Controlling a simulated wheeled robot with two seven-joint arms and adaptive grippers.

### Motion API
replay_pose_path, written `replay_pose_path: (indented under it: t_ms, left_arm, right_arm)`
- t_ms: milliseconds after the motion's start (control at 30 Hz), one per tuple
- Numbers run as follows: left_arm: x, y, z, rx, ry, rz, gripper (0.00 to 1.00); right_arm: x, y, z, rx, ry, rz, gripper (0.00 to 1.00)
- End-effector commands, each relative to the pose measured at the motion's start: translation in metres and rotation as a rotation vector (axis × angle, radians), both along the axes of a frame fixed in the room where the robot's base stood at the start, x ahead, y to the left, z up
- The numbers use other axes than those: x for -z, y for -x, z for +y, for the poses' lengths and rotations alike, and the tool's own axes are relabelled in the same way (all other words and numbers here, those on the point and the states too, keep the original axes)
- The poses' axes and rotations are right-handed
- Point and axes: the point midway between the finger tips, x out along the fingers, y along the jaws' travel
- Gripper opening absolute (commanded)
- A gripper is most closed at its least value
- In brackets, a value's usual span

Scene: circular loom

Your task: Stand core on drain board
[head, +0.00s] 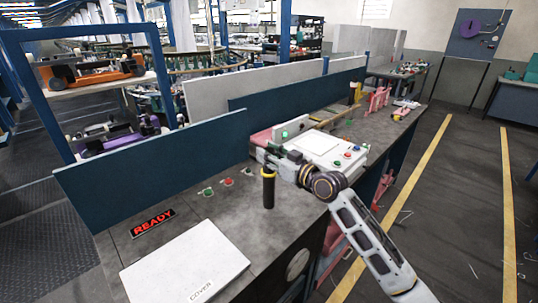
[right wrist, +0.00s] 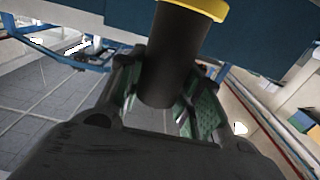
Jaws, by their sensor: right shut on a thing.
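The core appears as a black cylinder with a yellow band (head: 268,192) in the head view, upright over the grey bench top. My right gripper (head: 270,160) is shut on it near its top end. I cannot tell whether its lower end touches the bench. In the right wrist view the same dark cylinder (right wrist: 172,60) stands between the two greenish finger pads, its yellow rim at the top edge. No surface is clearly marked as the drain board; a flat white panel lettered COVER (head: 185,265) lies at the bench's front left. My left gripper is not in view.
A white box with coloured buttons (head: 318,150) stands behind my right gripper. Small green and red buttons (head: 228,182) and a READY sign (head: 153,223) are on the bench. A dark blue partition (head: 160,165) runs along the back. The bench between the core and the COVER panel is clear.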

Motion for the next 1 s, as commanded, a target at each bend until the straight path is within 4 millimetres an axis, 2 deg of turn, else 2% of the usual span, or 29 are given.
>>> replay_pose_path:
  t_ms: [167, 467, 500, 633, 667, 867, 1000]
  left_arm:
    - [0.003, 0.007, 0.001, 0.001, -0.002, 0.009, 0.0]
    - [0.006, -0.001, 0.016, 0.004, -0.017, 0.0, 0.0]
    - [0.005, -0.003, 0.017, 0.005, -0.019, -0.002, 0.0]
    - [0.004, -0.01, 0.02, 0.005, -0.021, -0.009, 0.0]
    - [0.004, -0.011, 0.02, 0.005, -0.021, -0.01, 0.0]
    - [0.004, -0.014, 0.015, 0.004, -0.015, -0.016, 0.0]
    - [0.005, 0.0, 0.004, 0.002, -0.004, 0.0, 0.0]
  right_arm:
    - [0.003, 0.0, 0.0, 0.0, 0.0, 0.0, 0.0]
    - [0.008, 0.0, 0.0, 0.0, 0.0, 0.0, 0.0]
    - [0.007, 0.0, 0.0, 0.0, 0.0, 0.0, 0.4]
    - [0.007, 0.0, 0.0, 0.0, 0.0, 0.0, 0.57]
    - [0.007, 0.0, 0.0, 0.0, 0.0, 0.0, 0.6]
    - [0.007, 0.0, 0.0, 0.0, 0.0, 0.0, 0.6]
    - [0.008, 0.0, 0.0, 0.0, 0.001, 0.001, 0.6]
